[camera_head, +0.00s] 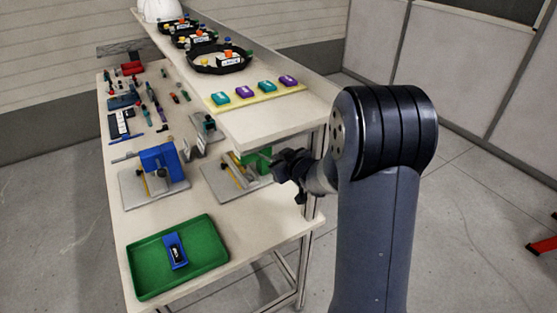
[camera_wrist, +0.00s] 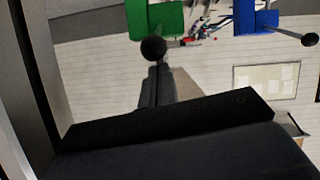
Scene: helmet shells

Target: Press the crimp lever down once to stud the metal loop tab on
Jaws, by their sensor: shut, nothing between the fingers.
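A green press (camera_head: 262,158) stands on a grey base plate (camera_head: 222,187) at the bench's right edge. In the wrist view the green press body (camera_wrist: 155,18) has a black ball knob (camera_wrist: 153,48) in front of it. My gripper (camera_head: 290,170) is shut and empty, close beside the green press. Its dark fingers (camera_wrist: 155,85) point at the knob in the wrist view; I cannot tell whether they touch it. A blue press (camera_head: 160,158) stands to the left on its own plate, and its black knob (camera_wrist: 310,39) shows in the wrist view. I cannot make out the metal loop tab.
A green tray (camera_head: 212,270) with a blue part (camera_head: 175,252) lies at the near end. A raised shelf (camera_head: 290,112) holds a row of purple and teal blocks, black trays (camera_head: 220,68) and a white shell (camera_head: 165,10). Small tools and parts lie at the far left.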

